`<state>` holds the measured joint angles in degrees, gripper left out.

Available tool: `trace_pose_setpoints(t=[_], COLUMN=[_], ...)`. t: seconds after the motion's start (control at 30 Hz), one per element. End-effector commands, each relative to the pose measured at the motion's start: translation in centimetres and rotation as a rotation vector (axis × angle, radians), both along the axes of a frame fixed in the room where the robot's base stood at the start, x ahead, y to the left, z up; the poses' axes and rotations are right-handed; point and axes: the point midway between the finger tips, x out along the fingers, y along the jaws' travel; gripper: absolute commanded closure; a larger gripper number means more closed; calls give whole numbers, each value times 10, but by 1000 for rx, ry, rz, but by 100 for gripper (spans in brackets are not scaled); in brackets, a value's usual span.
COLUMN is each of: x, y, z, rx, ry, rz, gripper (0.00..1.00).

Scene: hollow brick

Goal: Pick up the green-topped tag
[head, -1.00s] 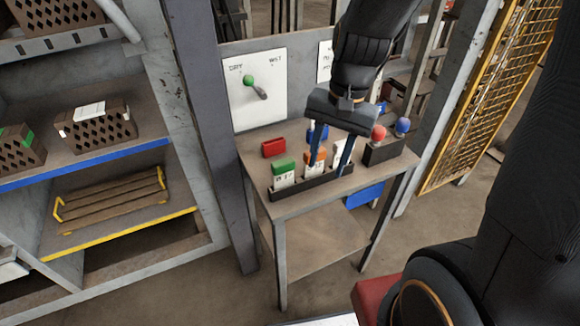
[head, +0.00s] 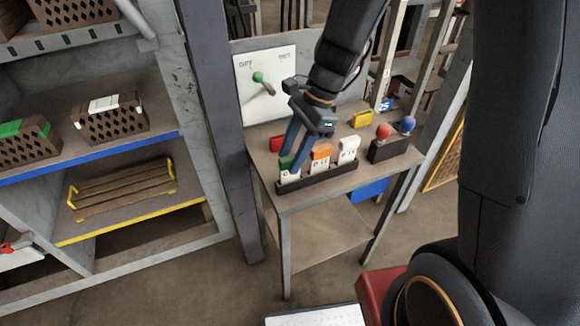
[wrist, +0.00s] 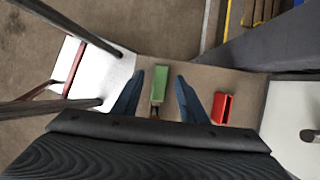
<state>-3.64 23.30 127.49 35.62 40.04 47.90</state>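The green-topped tag (head: 286,163) stands at the left end of a black rack (head: 325,179) on the small table; blue fingers partly hide it in the head view. My gripper (head: 293,156) is open and empty, pointing down over that end of the rack. In the wrist view the tag's green top (wrist: 160,80) lies between the two spread blue fingers (wrist: 157,88), with a gap on each side. I cannot tell how far the fingertips are above it.
An orange-topped tag (head: 321,153) and a white-topped tag (head: 348,150) stand in the same rack. Behind are a red holder (head: 277,143) and a yellow one (head: 363,119). A dark box (head: 388,150) with red and blue balls is at the right. A lever panel (head: 264,83) stands behind.

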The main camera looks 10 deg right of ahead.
Motion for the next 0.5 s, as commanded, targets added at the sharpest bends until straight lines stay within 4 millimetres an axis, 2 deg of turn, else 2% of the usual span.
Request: trace_pose_setpoints(t=[0.13, 0.37, 0.5], x=[-2, -2, -2], y=[4, 4, 4], z=[-11, -12, -12], rx=[-1, -1, -1], ry=[1, -1, -1], rz=[0, 1, 1], gripper=[61, 61, 81])
